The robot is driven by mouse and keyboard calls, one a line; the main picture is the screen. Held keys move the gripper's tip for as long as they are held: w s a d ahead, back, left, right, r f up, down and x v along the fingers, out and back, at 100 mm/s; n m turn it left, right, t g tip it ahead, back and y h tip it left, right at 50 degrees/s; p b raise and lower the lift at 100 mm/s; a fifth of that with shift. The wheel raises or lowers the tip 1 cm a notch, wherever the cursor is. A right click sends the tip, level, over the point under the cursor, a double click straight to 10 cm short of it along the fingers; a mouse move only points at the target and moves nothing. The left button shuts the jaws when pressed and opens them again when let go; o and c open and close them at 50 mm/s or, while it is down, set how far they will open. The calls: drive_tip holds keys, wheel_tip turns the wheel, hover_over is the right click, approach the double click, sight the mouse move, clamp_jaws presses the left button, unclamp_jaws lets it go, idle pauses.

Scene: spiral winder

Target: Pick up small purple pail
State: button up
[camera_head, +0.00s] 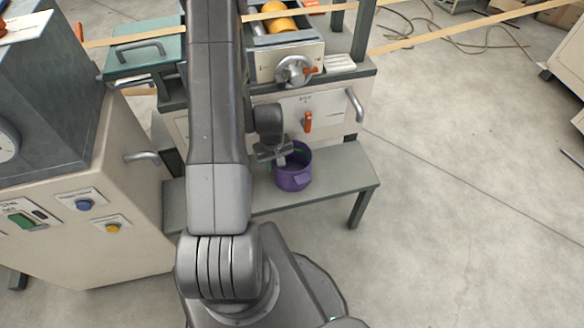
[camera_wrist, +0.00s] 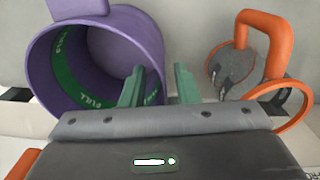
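The small purple pail (camera_head: 292,181) stands upright on a grey bench, in front of the winding machine. In the wrist view the pail (camera_wrist: 42,62) fills the upper left, with its open mouth and a green lettered band inside showing. My gripper (camera_head: 281,152) is at the pail's rim in the head view. In the wrist view its two green fingers (camera_wrist: 159,87) are apart. The left finger overlaps the pail's mouth and the right one is outside, with the pail's right wall between them. Whether either finger touches the wall cannot be told.
The grey bench (camera_head: 340,174) is clear right of the pail. The machine front (camera_head: 335,108) with an orange handle (camera_head: 308,122) rises behind it. An orange curved part (camera_wrist: 282,45) lies right of my fingers. A control cabinet (camera_head: 110,195) stands left; open floor (camera_head: 460,200) lies right.

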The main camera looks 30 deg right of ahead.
drive_tip(key=shift+f, duration=1.85)
clamp_jaws()
